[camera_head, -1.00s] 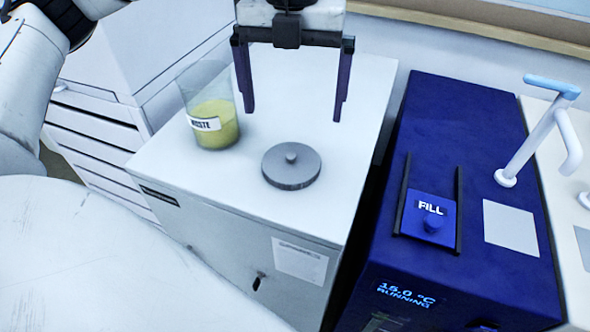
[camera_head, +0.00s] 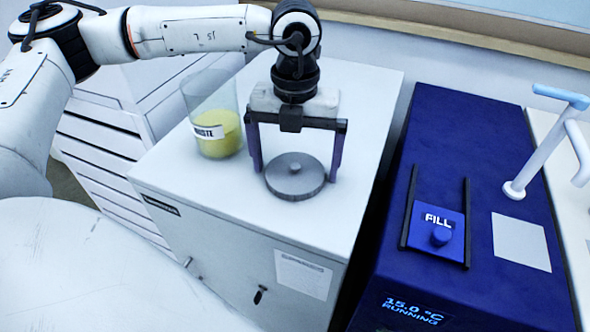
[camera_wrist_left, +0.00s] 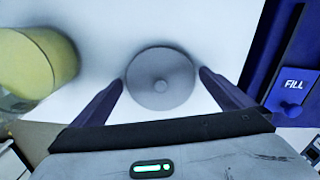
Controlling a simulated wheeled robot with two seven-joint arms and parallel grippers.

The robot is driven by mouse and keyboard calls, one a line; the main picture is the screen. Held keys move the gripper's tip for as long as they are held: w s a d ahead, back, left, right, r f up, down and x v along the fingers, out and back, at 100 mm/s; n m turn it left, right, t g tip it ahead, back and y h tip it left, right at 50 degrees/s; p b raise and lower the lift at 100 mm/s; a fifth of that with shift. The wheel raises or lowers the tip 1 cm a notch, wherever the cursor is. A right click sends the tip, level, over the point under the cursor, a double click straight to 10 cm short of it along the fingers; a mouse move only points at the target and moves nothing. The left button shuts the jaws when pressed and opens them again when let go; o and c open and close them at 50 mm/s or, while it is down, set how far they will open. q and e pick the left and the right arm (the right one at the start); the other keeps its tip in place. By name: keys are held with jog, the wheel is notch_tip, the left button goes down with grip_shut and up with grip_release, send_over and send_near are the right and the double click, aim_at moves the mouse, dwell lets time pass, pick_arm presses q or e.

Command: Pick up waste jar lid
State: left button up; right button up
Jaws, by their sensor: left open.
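The waste jar lid (camera_head: 296,176) is a grey disc with a small knob, lying flat on top of the white cabinet. My left gripper (camera_head: 296,172) is open, with its two dark fingers on either side of the lid. In the left wrist view the lid (camera_wrist_left: 160,78) sits between the fingertips (camera_wrist_left: 160,78), with the fingers close to its rim; I cannot tell if they touch it. The waste jar (camera_head: 216,130) is clear glass with yellow contents and a WASTE label, left of the gripper. It also shows at the left of the wrist view (camera_wrist_left: 36,66). My right gripper is not in view.
The white cabinet top (camera_head: 345,110) has free room behind and right of the gripper. A dark blue unit (camera_head: 470,150) with a FILL slide (camera_head: 437,232) stands to the right, across a narrow gap.

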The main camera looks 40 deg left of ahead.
pick_arm(q)
jog(key=shift+f, duration=0.1)
jog(key=shift+c, duration=0.3)
jog(key=c, duration=0.9)
